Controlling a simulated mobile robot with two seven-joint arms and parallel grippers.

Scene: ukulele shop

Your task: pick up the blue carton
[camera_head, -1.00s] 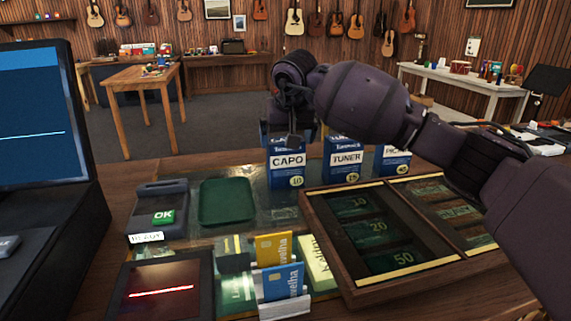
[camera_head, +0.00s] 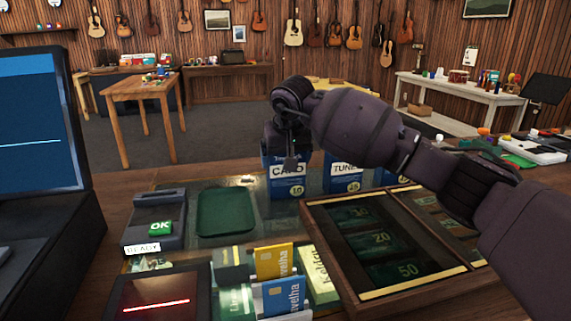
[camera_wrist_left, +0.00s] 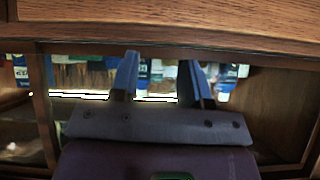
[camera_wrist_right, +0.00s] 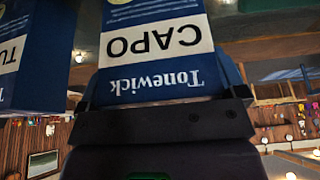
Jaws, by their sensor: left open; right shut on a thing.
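The blue carton marked CAPO (camera_head: 286,186) stands upright on the glass-topped counter, with a white band across its front. My right gripper (camera_head: 288,152) comes down over its top and is shut on it. In the right wrist view the CAPO carton (camera_wrist_right: 158,45) fills the space between the fingers (camera_wrist_right: 163,85), its Tonewick lettering close to the palm. A similar blue TUNER carton (camera_head: 343,182) stands to its right. A third blue carton (camera_head: 389,178) is mostly hidden by my right arm. My left gripper (camera_wrist_left: 160,70) is open and empty below a wooden edge, outside the head view.
Left of the carton are a green tray (camera_head: 226,211) and a card terminal (camera_head: 157,218) with an OK key. A wooden cash tray (camera_head: 315,232) lies in front on the right. A card holder (camera_head: 285,300) stands nearer me. A large screen (camera_head: 38,130) blocks the far left.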

